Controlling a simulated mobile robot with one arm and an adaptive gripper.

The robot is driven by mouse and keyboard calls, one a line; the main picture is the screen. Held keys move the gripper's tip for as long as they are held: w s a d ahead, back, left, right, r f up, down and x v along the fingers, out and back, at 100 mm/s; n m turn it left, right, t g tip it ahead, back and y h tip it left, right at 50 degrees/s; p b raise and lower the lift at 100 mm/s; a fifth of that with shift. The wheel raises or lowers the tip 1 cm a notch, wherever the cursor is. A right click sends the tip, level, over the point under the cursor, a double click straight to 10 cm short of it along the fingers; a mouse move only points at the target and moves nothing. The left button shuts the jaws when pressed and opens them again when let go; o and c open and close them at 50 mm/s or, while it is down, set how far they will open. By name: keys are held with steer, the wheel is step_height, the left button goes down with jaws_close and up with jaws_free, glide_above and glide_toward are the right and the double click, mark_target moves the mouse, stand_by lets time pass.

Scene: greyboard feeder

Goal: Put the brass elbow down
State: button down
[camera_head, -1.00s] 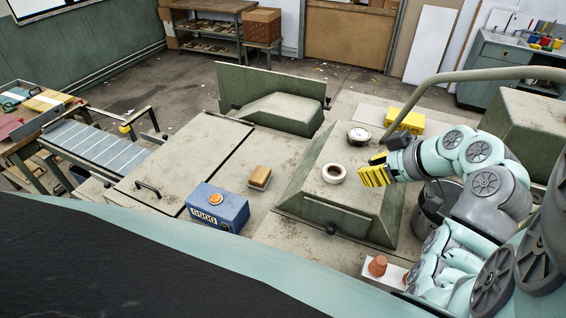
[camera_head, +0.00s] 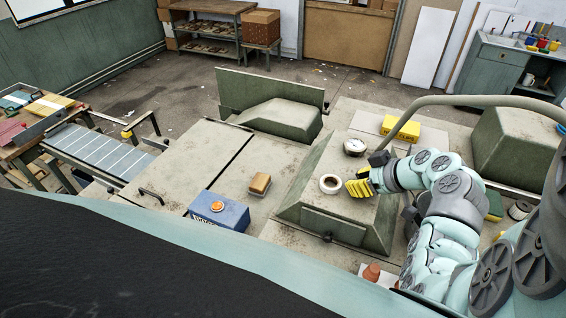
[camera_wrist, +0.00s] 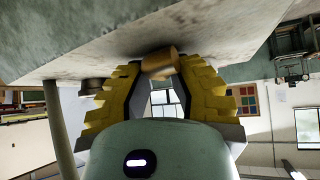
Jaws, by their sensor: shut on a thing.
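My gripper (camera_head: 358,187) has yellow ribbed fingers and is over the raised hood on the machine top, just right of a white ring. In the wrist view, the brass elbow (camera_wrist: 160,63) is a short tan-gold piece between the two fingertips, and my gripper is shut on it. Much of the elbow is hidden by the fingers, and its bend does not show. In the wrist view it is close to a pale worn surface (camera_wrist: 130,35); I cannot tell whether it touches. In the head view the fingers hide the elbow.
The white ring (camera_head: 330,184) and a round gauge (camera_head: 355,147) sit on the hood (camera_head: 312,222). A yellow box (camera_head: 400,130) is behind. A brown block (camera_head: 260,183) and a blue box with an orange button (camera_head: 218,208) are left. Bare lid space (camera_head: 185,175) lies further left.

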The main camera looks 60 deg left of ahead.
steer(key=shift+f+b, duration=0.15)
steer(key=shift+b, duration=0.15)
steer(key=c, duration=0.9)
jaws_free()
steer(key=shift+o, duration=0.2)
steer(key=shift+r, duration=0.2)
steer(key=shift+v, duration=3.8)
steer(key=shift+f, duration=0.1)
